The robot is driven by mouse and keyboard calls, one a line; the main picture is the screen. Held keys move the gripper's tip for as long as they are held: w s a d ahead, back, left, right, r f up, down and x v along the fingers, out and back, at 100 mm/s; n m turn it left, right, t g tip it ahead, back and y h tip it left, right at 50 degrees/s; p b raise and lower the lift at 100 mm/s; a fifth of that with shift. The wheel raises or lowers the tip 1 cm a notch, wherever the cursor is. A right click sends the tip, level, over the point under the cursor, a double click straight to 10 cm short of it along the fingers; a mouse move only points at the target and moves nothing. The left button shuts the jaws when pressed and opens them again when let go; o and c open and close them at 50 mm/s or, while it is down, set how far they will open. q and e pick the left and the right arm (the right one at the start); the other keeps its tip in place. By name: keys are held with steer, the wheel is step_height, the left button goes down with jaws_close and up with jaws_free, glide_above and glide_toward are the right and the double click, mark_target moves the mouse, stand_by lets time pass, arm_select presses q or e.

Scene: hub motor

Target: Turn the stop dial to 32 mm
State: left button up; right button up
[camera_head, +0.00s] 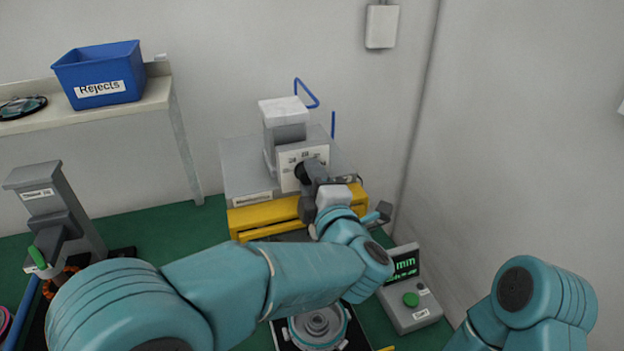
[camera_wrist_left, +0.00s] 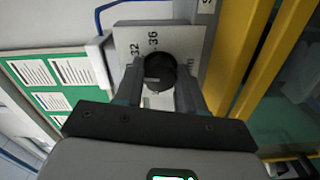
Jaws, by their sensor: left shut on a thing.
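The stop dial (camera_wrist_left: 160,70) is a round black knob on a light plate (camera_wrist_left: 186,42) marked 32 and 36, in the left wrist view. The 32 stands at the knob's upper left and the 36 just above it. I cannot tell which mark the knob points to. My left gripper (camera_wrist_left: 160,84) has one finger on each side of the knob and is shut on it. In the head view, the left gripper (camera_head: 306,178) reaches the white front plate (camera_head: 316,155) of the grey and yellow machine, partly hiding the dial. My right gripper is out of view.
A grey box with a green-lit screen (camera_head: 404,266) and green button stands right of the machine. A round metal part (camera_head: 318,326) sits in front. A grey press (camera_head: 62,215) stands left. A blue Rejects bin (camera_head: 100,76) is on the shelf.

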arm_select(q)
steer(key=m+p, duration=0.1)
steer(key=m, duration=0.5)
steer(key=shift+p, duration=0.35)
steer(key=shift+m, duration=0.3)
steer(key=o, duration=1.1)
steer(key=shift+c, duration=0.2)
steer(key=shift+f, duration=0.1)
